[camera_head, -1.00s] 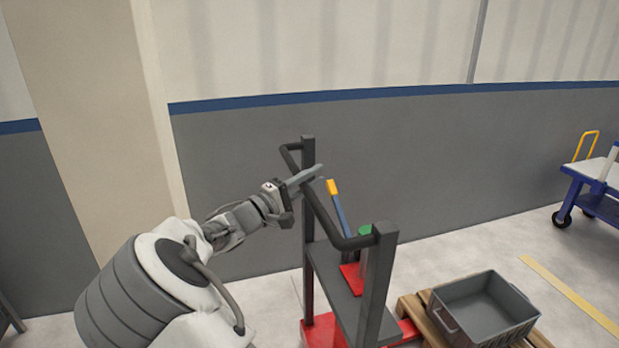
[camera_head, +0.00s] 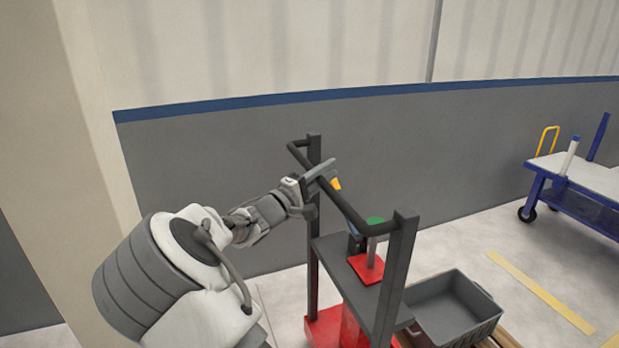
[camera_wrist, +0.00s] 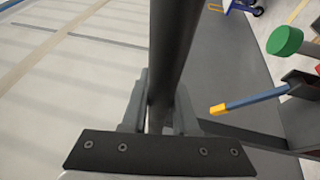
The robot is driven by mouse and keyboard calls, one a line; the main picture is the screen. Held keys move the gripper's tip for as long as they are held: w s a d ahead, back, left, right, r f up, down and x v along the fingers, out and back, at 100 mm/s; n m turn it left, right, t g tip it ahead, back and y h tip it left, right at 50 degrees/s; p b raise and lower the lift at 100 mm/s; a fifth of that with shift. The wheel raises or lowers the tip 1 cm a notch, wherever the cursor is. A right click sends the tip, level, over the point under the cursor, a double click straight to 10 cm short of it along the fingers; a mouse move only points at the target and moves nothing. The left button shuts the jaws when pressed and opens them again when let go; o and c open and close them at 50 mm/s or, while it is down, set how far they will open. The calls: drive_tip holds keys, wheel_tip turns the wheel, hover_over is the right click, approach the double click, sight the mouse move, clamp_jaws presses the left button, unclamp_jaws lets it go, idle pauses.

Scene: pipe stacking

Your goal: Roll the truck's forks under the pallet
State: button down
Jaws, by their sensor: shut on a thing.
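The truck has a dark upright frame (camera_head: 400,265), a red base (camera_head: 325,328) and a dark handle bar (camera_head: 345,203). My gripper (camera_head: 322,173) is shut on the handle bar near its far end. In the wrist view the bar (camera_wrist: 177,45) runs between the fingers. The wooden pallet (camera_head: 508,341) shows only as a small part at the bottom edge, beneath a grey crate (camera_head: 450,306). The truck stands just left of the crate and partly overlaps it in view. The forks are hidden, so I cannot tell how far they reach under the pallet.
A lever with a yellow tip (camera_wrist: 217,109) and a green knob (camera_wrist: 285,40) are on the truck. A blue cart (camera_head: 575,185) stands at the right. A grey wall (camera_head: 240,160) runs behind. Floor with a yellow stripe (camera_head: 540,290) is clear between crate and cart.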

drive_tip(key=w+d+b, duration=0.1)
drive_tip(key=w+d, duration=0.1)
drive_tip(key=d, duration=0.8)
drive_tip(key=shift+w+d+b, duration=0.25)
drive_tip(key=shift+w+b, duration=0.05)
drive_tip(key=shift+b, duration=0.1)
drive_tip(key=c, duration=0.7)
unclamp_jaws()
drive_tip(key=shift+w+d, duration=0.1)
drive_tip(key=shift+d, duration=0.1)
drive_tip(key=shift+a, duration=0.2)
drive_tip(key=p+v, duration=0.3)
drive_tip(key=v, duration=1.4)
drive_tip(key=shift+a+f, duration=0.1)
drive_tip(key=shift+a, duration=0.1)
